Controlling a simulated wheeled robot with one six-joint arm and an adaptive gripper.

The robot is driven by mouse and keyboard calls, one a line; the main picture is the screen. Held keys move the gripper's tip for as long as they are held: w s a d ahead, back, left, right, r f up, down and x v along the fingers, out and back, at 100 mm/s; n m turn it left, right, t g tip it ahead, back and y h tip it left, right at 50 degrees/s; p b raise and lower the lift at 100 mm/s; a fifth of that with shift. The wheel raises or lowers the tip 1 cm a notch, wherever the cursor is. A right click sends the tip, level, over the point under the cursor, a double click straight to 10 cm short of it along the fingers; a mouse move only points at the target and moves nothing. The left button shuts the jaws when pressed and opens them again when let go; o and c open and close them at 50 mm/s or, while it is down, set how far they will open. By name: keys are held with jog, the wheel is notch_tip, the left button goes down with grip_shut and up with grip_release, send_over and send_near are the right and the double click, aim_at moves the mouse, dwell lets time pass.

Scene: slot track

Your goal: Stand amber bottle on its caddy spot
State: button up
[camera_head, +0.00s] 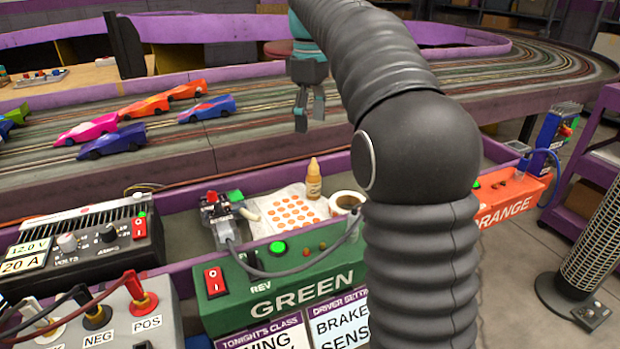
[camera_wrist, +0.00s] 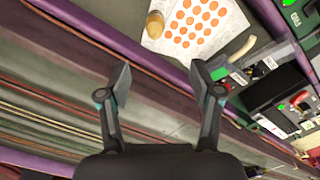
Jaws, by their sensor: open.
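The amber bottle (camera_head: 314,182) stands upright in the tray behind the green control box, at the back edge of a white sheet with orange dots (camera_head: 275,213). In the wrist view the bottle (camera_wrist: 155,24) shows from above, near the top and beyond the fingertips. My gripper (camera_head: 309,115) is open and empty, above and behind the bottle over the track side. In the wrist view its spread fingers (camera_wrist: 160,80) have nothing between them. I cannot make out a caddy for certain in either view; part of the scene is hidden behind my arm.
A tape roll (camera_head: 346,201) lies right of the bottle. The green box (camera_head: 285,285) stands in front, and a small device with a cable (camera_head: 222,215) is to the left. A purple rail (camera_head: 250,181) borders the tray. Several slot cars (camera_head: 207,109) are on the track.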

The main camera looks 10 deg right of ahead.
aim_at(314, 166)
notch_tip(314, 166, down, 8)
jog(key=shift+d+f+b, duration=0.1)
jog(key=shift+b, duration=0.9)
jog(key=shift+w+d+f+b, duration=0.1)
jog(key=shift+f+b, duration=0.05)
jog(key=shift+f, duration=0.75)
jog(key=shift+d+f+b, duration=0.15)
jog(key=shift+f+b, duration=0.05)
jog(key=shift+f, duration=0.7)
jog(key=shift+w+d+f+b, duration=0.1)
jog(key=shift+f+b, duration=0.05)
jog(key=shift+f, duration=0.75)
grip_shut()
